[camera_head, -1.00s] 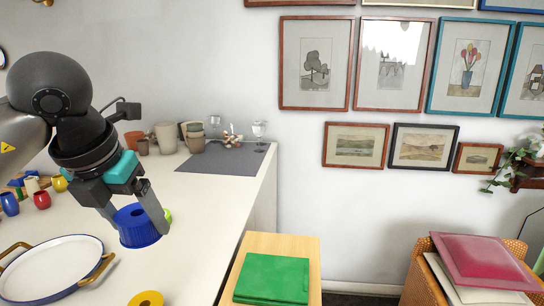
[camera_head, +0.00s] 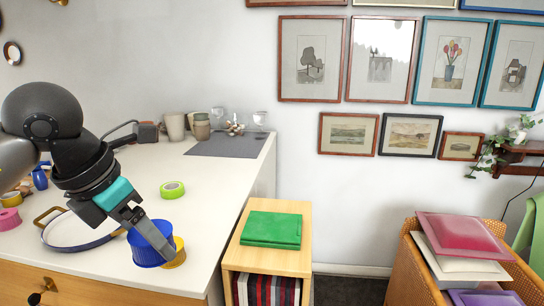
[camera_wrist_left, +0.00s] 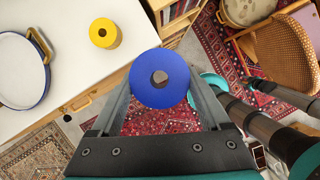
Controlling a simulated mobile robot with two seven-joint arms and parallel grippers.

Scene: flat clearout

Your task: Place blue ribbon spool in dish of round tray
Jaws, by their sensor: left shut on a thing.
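The blue ribbon spool (camera_head: 146,248) is held between the fingers of my left gripper (camera_head: 152,236). It also shows in the left wrist view (camera_wrist_left: 160,65), flat face and centre hole toward the camera, with the rug behind it. The round tray (camera_head: 75,236) is white with a blue rim and brass handles. In the left wrist view the tray (camera_wrist_left: 18,80) is cut by the left edge, clear of the gripper. My right gripper is not in view.
A yellow spool (camera_head: 178,256) stands on the white counter (camera_head: 215,215), partly behind the blue one. A green tape roll (camera_head: 172,189) lies farther back. Cups and glasses stand beyond, near a grey mat (camera_head: 228,145). A wooden stand with a green folder (camera_head: 272,230) is right.

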